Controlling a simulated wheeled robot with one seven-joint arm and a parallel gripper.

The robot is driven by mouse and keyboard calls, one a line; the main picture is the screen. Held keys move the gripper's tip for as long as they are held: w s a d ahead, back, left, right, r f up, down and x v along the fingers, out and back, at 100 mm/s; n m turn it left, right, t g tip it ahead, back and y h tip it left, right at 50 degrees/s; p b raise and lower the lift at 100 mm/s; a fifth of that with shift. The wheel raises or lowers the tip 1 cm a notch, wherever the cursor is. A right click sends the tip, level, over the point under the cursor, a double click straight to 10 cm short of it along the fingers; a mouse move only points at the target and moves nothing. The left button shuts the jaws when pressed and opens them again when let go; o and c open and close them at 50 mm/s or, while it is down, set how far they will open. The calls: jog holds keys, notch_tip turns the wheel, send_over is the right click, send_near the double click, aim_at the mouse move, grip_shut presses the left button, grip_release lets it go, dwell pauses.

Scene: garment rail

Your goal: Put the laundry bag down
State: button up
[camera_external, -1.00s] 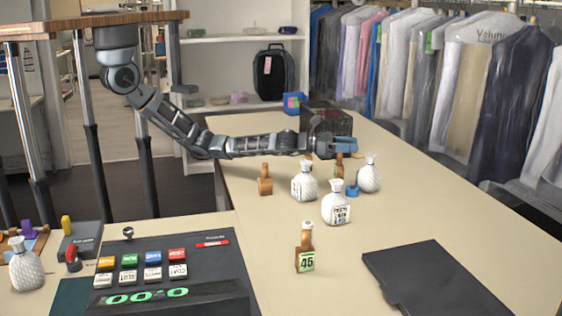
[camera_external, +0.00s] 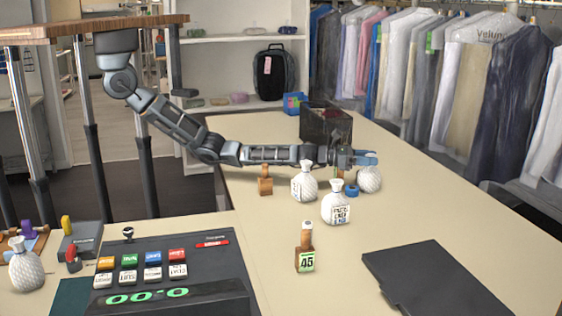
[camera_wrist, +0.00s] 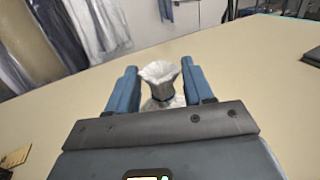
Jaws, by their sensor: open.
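Several white textured laundry bags with tied necks stand on the counter. The rearmost right bag (camera_external: 370,181) is upright at my gripper (camera_external: 366,158), which covers its neck in the external view. In the wrist view my gripper (camera_wrist: 159,70) is open, with one blue finger on each side of the bag's flared white neck (camera_wrist: 160,85). A gap shows between the neck and each finger; the bag's lower body is hidden by the gripper.
A dark box (camera_external: 327,124) is behind my wrist. A black panel (camera_external: 435,280) lies front right. Covered garments hang behind.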

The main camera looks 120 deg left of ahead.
jog(key=shift+w+a, duration=0.15)
jog(key=shift+w, duration=0.25)
jog(key=shift+c, duration=0.3)
grip_shut()
